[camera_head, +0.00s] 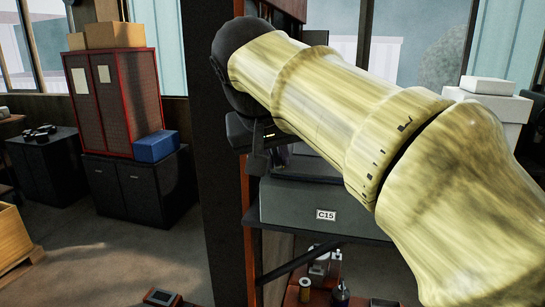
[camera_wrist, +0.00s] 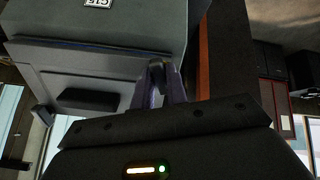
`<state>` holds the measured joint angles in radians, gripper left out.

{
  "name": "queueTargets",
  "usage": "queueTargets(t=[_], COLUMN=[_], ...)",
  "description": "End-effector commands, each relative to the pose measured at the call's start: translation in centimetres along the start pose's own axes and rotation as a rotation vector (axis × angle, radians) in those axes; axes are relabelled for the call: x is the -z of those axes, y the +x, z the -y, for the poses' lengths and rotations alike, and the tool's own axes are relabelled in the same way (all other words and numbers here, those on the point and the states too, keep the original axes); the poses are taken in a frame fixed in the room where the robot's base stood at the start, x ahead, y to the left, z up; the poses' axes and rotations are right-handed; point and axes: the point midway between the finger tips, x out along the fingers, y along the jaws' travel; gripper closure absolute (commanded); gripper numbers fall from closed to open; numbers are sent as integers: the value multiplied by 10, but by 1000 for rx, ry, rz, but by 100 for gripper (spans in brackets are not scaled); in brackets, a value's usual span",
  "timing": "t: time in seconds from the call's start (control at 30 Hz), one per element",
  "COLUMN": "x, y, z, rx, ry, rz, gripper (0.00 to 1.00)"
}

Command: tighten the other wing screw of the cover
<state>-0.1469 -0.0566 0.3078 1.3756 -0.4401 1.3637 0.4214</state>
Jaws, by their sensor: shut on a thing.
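My gripper (camera_wrist: 157,78) is in the middle of the wrist view, its fingers close together on a small dark piece, apparently the wing screw, which the fingers mostly hide. The fingers are at the edge of a grey panel (camera_wrist: 50,82), which looks like the cover. A dark bar (camera_wrist: 88,100) sits on that panel. I cannot make out the cover's other wing screw. In the head view my gripper (camera_head: 278,158) is small and dark, partly hidden by my arm, just above the grey C15 box (camera_head: 290,205).
The C15 box stands on a dark shelf, with a white roll (camera_head: 305,290) and a dark bottle (camera_head: 340,293) below. A dark post (camera_head: 222,150) rises close left of my gripper. White boxes (camera_head: 490,105) stand at the right. A red cabinet (camera_head: 115,95) is further left, beyond open floor.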

Motion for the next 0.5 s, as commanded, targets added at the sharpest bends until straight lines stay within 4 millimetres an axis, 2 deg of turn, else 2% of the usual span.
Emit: queueTargets(t=[0.17, 0.5], x=[0, 0], y=[1, 1], z=[0, 0], rx=[0, 0], ry=[133, 163], rz=[1, 1], gripper=[100, 100])
